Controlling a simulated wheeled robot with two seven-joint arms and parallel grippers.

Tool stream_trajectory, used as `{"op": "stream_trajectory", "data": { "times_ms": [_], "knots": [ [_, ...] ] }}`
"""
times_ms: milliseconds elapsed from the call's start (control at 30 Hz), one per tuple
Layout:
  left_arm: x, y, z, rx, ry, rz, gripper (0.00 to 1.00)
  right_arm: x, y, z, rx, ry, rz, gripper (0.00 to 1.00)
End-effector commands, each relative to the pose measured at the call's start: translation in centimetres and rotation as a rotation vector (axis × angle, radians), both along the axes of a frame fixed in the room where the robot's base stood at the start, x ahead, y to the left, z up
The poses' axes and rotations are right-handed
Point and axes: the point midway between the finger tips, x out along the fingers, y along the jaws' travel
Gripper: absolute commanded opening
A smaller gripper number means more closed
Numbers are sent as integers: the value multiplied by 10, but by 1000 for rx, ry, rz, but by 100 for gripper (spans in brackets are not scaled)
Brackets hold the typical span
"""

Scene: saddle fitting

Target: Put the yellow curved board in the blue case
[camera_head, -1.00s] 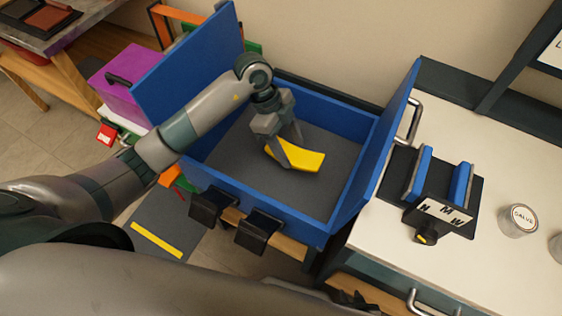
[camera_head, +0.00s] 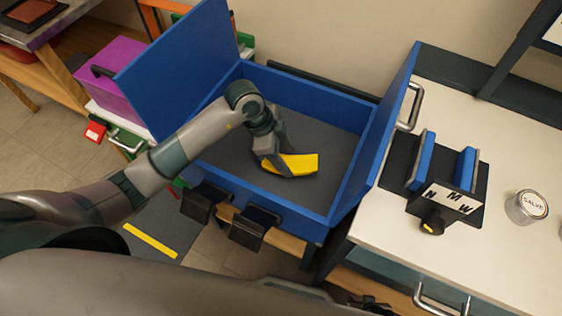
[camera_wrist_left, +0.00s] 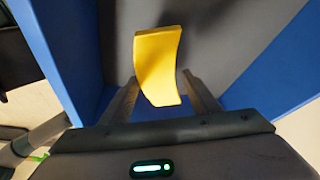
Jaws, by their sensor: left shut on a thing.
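The yellow curved board (camera_head: 300,163) is inside the open blue case (camera_head: 345,200), low over its grey floor. I cannot tell whether it touches the floor. My left gripper (camera_head: 277,166) reaches down into the case and is shut on the board near its left end. In the left wrist view the board (camera_wrist_left: 158,60) stands out between the two fingers of the left gripper (camera_wrist_left: 160,95), with the case's blue walls (camera_wrist_left: 265,85) to either side. My right gripper is not in view.
The case's raised blue flaps (camera_head: 180,65) stand at its left and right. Black latches (camera_head: 254,228) hang on its front. A purple box (camera_head: 108,85) stands at the left.

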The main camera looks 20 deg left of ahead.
Motion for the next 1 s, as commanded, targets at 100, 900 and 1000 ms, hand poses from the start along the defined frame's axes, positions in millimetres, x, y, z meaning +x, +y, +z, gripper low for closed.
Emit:
{"op": "stream_trajectory", "data": {
  "times_ms": [100,900,1000],
  "knots": [
    [-1,0,-18,1,4,1,30,0,0,0,0,1,0,31],
    [-1,0,-69,2,3,0,30,0,-2,0,-3,5,-1,31],
    [-1,0,-81,2,2,-1,30,0,-2,-1,-3,8,-1,31]
  ]
}}
